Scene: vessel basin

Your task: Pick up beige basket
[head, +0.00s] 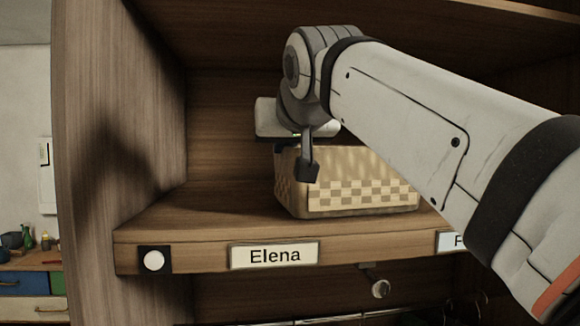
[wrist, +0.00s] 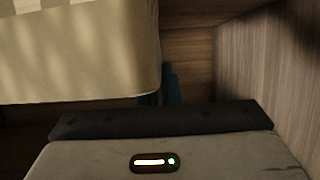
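The beige basket (head: 365,190) has a light checkered front and stands on the wooden shelf above the "Elena" label. My gripper (head: 281,148) is at the basket's upper left in the head view, with its fingers mostly hidden behind the basket and wrist parts. In the wrist view the basket (wrist: 75,55) fills the upper left. My dark fingers (wrist: 160,90) show close together near its lower right corner, partly covered by it. Whether they touch or hold the basket wall cannot be told.
The shelf board (head: 190,225) has free room left of the basket. A wooden side wall (head: 120,120) stands at the left, and an upper board is close above my arm. A name plate reading "Elena" (head: 275,255) is on the front edge.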

